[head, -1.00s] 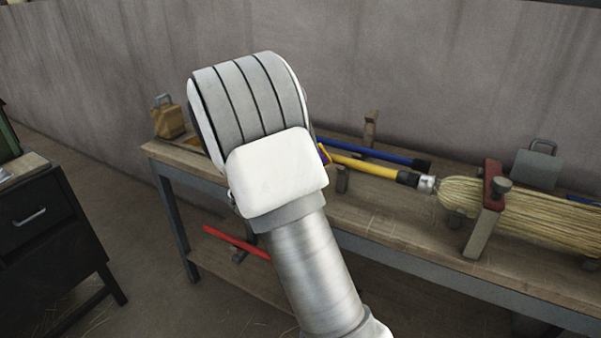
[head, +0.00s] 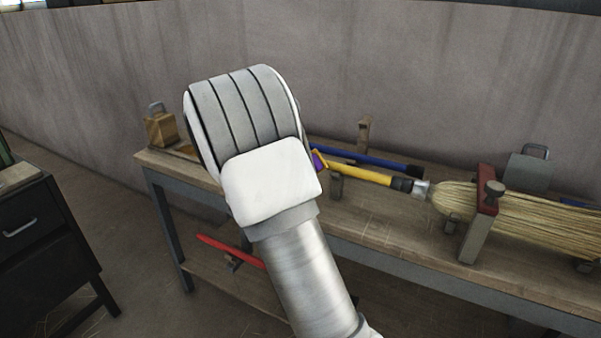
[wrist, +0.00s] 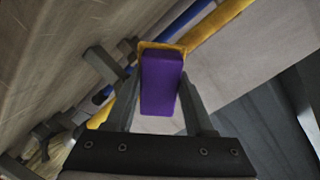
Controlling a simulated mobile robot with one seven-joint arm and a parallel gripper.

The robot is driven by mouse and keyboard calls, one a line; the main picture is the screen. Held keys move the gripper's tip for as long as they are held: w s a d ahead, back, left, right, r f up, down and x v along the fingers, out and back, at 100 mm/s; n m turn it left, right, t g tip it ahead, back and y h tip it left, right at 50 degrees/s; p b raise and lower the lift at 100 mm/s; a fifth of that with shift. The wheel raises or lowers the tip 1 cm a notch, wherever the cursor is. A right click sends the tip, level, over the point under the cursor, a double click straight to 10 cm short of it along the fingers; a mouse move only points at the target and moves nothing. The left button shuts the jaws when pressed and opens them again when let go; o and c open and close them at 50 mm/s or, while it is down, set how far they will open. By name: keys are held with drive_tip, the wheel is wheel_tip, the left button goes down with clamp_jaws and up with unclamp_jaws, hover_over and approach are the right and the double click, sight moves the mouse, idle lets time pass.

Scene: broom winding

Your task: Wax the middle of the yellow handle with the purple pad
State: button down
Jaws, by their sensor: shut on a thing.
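The yellow handle (head: 365,174) lies level above the bench, joined at its right end to a straw broom head (head: 460,197). In the wrist view the handle (wrist: 218,29) runs diagonally from upper right to lower left, partly hidden by my gripper. My gripper (wrist: 160,85) is shut on the purple pad (wrist: 161,84), which has a yellow-orange edge at its far end. The pad overlaps the handle's line there; I cannot tell whether they touch. In the head view only a bit of the pad (head: 318,159) shows; my arm hides the fingers and the handle's left part.
A red-topped clamp (head: 487,198) holds the broom head. A blue handle (head: 365,158) lies behind the yellow one, near a wooden post (head: 364,134). A wooden block weight (head: 160,128) stands at the bench's (head: 400,235) left end. A red bar (head: 228,248) lies below.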

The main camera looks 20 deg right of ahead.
drive_tip(key=shift+w+d+f, duration=0.1)
drive_tip(key=shift+w+d, duration=0.3)
drive_tip(key=shift+d, duration=0.15)
drive_tip(key=shift+w+a+p, duration=0.35)
drive_tip(key=shift+w+a, duration=0.9)
drive_tip(key=shift+w, duration=0.15)
drive_tip(key=shift+w+a+p, duration=1.35)
drive_tip(key=shift+w+a, duration=2)
drive_tip(key=shift+w, duration=0.45)
drive_tip(key=shift+s+d+b, duration=0.75)
drive_tip(key=shift+s+d, duration=0.75)
drive_tip(key=shift+s, duration=0.25)
drive_tip(key=shift+s+d+b, duration=0.7)
drive_tip(key=shift+s+d, duration=0.8)
drive_tip(key=shift+s, duration=0.3)
drive_tip(key=shift+s+d+b, duration=0.75)
drive_tip(key=shift+s+d, duration=0.75)
drive_tip(key=shift+s, duration=0.25)
